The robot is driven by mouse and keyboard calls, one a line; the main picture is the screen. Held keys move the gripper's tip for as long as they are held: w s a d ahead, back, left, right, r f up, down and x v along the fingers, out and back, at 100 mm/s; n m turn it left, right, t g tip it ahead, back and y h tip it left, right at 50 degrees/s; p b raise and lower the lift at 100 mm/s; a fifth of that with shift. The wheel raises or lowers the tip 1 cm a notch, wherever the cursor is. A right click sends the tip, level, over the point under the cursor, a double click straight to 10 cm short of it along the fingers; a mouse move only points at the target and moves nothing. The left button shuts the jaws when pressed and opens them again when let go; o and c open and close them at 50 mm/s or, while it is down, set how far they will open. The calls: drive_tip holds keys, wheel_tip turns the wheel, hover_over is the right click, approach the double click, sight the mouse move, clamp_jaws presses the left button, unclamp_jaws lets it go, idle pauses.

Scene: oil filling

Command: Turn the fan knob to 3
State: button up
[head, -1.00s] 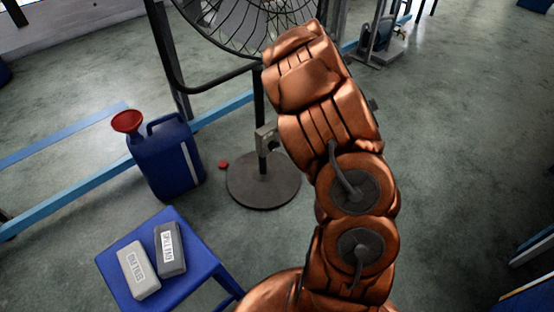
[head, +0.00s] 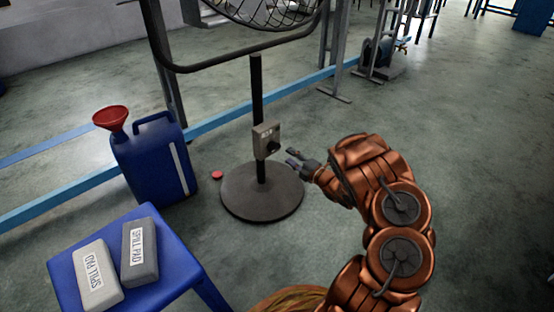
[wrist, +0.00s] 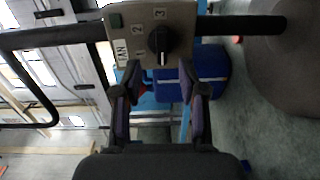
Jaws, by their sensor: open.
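The fan's grey control box (head: 266,138) is mounted on the fan's post, with a black knob (head: 273,147) on its face. In the wrist view the box (wrist: 180,22) shows a FAN label and the numbers 1, 2 and 3. The knob (wrist: 161,44) sits near these numbers; I cannot tell surely which one it points to. My gripper (head: 293,160) is open and empty, just right of the box in the head view. In the wrist view my gripper (wrist: 158,72) has its fingertips spread either side of the knob's lower edge, with no clear contact.
The fan's round base (head: 262,192) stands on the floor below. A blue jug (head: 152,160) with a red funnel (head: 112,118) stands to the left. A blue stool (head: 180,272) at front left bears two spill pads. The floor to the right is mostly clear.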

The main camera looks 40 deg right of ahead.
sight(276, 149)
drive_tip(key=shift+w+a+f+b, duration=0.1)
drive_tip(key=shift+w+a+b, duration=0.25)
drive_tip(key=shift+w, duration=0.9)
drive_tip(key=shift+w+a+f+b, duration=0.15)
drive_tip(key=shift+w+b, duration=0.35)
drive_tip(key=shift+w, duration=0.75)
drive_tip(key=shift+w+a+b, duration=0.3)
drive_tip(key=shift+w+b, duration=0.15)
drive_tip(key=shift+w, duration=0.8)
clamp_jaws()
